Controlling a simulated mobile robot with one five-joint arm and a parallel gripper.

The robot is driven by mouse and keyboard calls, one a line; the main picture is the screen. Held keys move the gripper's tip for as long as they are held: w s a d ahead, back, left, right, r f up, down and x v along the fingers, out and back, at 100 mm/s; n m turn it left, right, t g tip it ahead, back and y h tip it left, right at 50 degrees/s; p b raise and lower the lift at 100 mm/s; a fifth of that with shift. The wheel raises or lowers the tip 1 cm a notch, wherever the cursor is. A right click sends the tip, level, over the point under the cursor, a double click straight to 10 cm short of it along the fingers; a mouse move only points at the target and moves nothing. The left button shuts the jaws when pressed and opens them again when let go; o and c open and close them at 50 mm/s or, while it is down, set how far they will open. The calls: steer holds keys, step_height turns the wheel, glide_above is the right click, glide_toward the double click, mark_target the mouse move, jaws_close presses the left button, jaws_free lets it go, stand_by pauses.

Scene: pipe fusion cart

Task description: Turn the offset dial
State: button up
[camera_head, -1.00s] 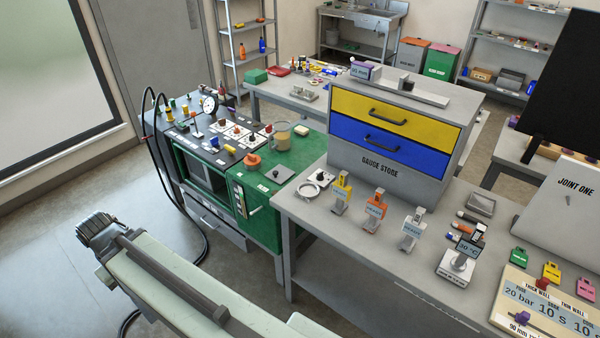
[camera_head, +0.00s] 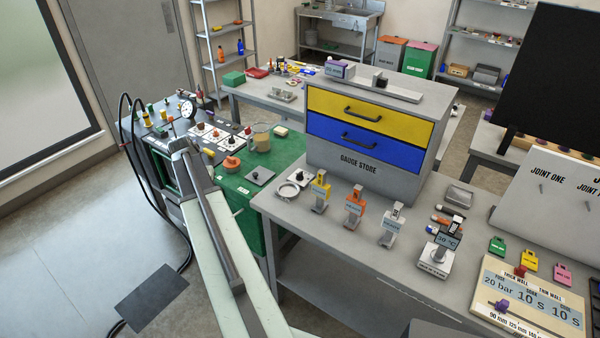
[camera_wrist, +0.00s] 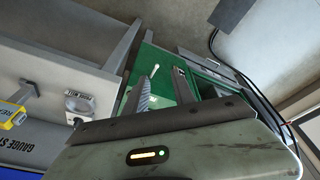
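I cannot read which control is named the offset dial. A small black knob on a white plate (camera_head: 299,176) sits at the near left corner of the grey bench. In the wrist view a white plate with a dark knob (camera_wrist: 78,103) and small unreadable lettering lies left of my fingers. The green cart also bears an orange knob (camera_head: 231,163) and several small knobs on its dark panel. My gripper (camera_wrist: 161,75) has its two ridged fingers apart over the green cart top, with nothing seen between them. In the head view my arm reaches over the cart and hides part of it.
The grey gauge store (camera_head: 360,165) with yellow and blue drawers stands on the bench. A round pressure gauge (camera_head: 188,109) and a tan mug (camera_head: 261,138) stand on the cart. Black hoses (camera_head: 128,125) loop at its left.

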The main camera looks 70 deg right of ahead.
steer(key=s+d+m+h, duration=0.1)
steer(key=s+d+m, duration=0.1)
steer(key=s+d, duration=0.55)
steer(key=s+d+m, duration=0.3)
steer(key=s+d, duration=0.2)
steer(key=d, duration=0.6)
steer(key=m+g, duration=0.2)
steer(key=m, duration=0.1)
glide_toward(299, 173)
steer(key=f, duration=0.2)
steer(key=shift+t, duration=0.3)
steer(key=b+x, duration=0.4)
steer(key=b, duration=0.1)
steer(key=b+x, duration=0.2)
steer(key=x, duration=0.1)
steer(key=shift+s+d+b, duration=0.3)
steer(key=shift+s+d, duration=0.1)
steer(key=shift+r, duration=0.15)
steer(key=shift+h, duration=0.3)
steer(key=shift+d, duration=0.1)
jaws_close()
